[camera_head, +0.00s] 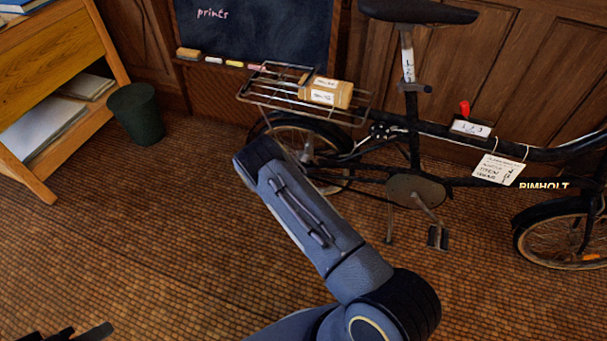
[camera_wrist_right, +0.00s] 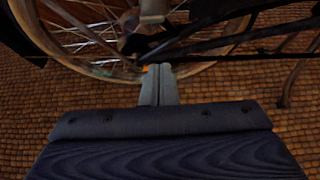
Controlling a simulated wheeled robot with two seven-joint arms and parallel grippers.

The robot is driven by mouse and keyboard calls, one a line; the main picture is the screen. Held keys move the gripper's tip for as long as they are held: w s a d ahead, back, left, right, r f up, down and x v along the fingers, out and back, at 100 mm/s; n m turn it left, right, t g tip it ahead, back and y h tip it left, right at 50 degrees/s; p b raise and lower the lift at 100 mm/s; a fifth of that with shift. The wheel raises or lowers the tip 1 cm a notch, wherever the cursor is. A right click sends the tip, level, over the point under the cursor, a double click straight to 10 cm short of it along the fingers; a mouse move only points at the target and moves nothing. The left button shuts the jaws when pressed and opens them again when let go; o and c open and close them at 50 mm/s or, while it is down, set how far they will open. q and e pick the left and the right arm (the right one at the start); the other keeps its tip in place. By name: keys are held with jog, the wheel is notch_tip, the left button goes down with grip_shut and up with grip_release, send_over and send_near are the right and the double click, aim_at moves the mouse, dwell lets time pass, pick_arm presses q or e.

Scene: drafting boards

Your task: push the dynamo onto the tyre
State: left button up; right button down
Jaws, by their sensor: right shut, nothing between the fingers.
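The black bicycle's rear tyre (camera_head: 262,126) shows behind my right arm in the head view. In the right wrist view the tyre (camera_wrist_right: 95,70) curves across the top with its spokes. My right gripper (camera_wrist_right: 158,72) is shut and empty, its tips close to the wheel's lower rim in the picture; I cannot tell if they touch. A pale metal part (camera_wrist_right: 153,10) at the top edge may be the dynamo, but it is cut off. In the head view my right arm hides part of the wheel and its own fingers. Dark fingers of my left gripper (camera_head: 80,333) show at the bottom left, mostly cut off.
A rear rack (camera_head: 285,98) carries a cardboard box (camera_head: 327,92) above the wheel. A pedal (camera_head: 437,237) hangs to the right. A green bin (camera_head: 137,113) and a wooden shelf (camera_head: 55,60) stand left.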

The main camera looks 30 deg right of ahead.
jog(key=p+v, duration=0.2)
jog(key=v, duration=0.7)
jog(key=shift+r, duration=0.6)
jog(key=shift+a, duration=0.1)
jog(key=s+d+r+m+g+y, duration=0.1)
jog(key=s+d+r+m+g, duration=0.2)
jog(key=s+r+m, duration=0.55)
jog(key=s+d+r+m+g+y, duration=0.25)
jog(key=s+r+m, duration=0.25)
jog(key=r+m, duration=0.6)
jog(key=s+a+r+m+t+y, duration=0.2)
jog(key=s+a+r+m+y, duration=0.25)
jog(key=s+a+r, duration=0.35)
jog(key=s+a+r+m+t+y, duration=0.2)
jog(key=s+a+r+m+y, duration=0.3)
jog(key=s+r, duration=0.45)
notch_tip(320, 180, up, 23)
jog(key=s+a+n+p, duration=0.1)
jog(key=p, duration=2.4)
jog(key=shift+r, duration=0.25)
